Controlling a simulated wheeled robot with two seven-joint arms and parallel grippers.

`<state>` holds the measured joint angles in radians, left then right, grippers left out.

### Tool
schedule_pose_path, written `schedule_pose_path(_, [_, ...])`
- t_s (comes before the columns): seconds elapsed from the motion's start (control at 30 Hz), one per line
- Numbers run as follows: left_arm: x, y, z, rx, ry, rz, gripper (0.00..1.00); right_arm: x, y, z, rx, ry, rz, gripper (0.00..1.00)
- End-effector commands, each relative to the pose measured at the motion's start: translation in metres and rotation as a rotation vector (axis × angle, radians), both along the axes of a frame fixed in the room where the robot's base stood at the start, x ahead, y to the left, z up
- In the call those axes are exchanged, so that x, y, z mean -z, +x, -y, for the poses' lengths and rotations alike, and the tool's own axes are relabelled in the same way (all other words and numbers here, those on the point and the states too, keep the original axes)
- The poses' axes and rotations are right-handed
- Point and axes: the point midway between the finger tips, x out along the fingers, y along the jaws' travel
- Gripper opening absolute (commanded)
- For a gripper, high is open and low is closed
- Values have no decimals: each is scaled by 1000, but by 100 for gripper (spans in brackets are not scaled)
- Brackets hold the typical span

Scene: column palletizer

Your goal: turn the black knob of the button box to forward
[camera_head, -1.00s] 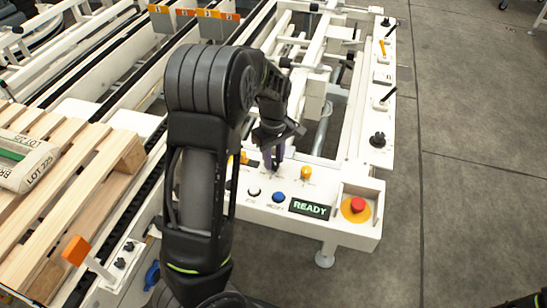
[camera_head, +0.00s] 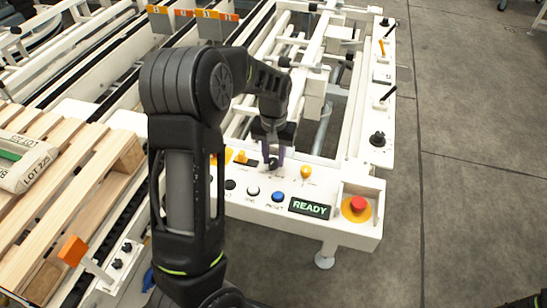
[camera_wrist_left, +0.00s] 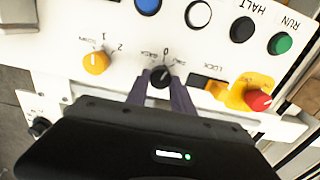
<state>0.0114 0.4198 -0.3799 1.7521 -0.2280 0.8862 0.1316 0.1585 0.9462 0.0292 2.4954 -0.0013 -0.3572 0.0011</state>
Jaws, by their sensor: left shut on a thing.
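The button box (camera_head: 335,238) is a white panel at the front of the machine. Its black knob (camera_wrist_left: 160,77) shows in the wrist view between my left gripper's (camera_wrist_left: 161,78) two purplish fingers, which are shut on its sides. Printed marks with a 0 stand around the knob; the pointer's exact direction is too small to tell. In the head view my left gripper (camera_head: 272,159) points down at the panel, and the knob is mostly hidden by the fingers.
A yellow selector (camera_head: 306,173) stands right of the knob. A blue button (camera_head: 278,197), white button (camera_head: 253,191), lit READY display (camera_head: 310,208) and red stop button (camera_head: 357,204) lie nearby.

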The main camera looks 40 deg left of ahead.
Motion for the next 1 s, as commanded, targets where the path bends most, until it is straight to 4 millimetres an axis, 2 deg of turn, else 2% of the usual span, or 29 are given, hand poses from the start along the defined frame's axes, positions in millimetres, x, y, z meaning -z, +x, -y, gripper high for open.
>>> schedule_pose_path(0.2, [1,0,0,198,0,1,0,4,0,0,0,0,0,0])
schedule_pose_path(0.5, [0,1,1,400,1,3,0,6,0,0,0,0,0,0])
schedule_pose_path(1.0, [-1,1,1,479,1,2,0,7,0,0,0,0,0,0])
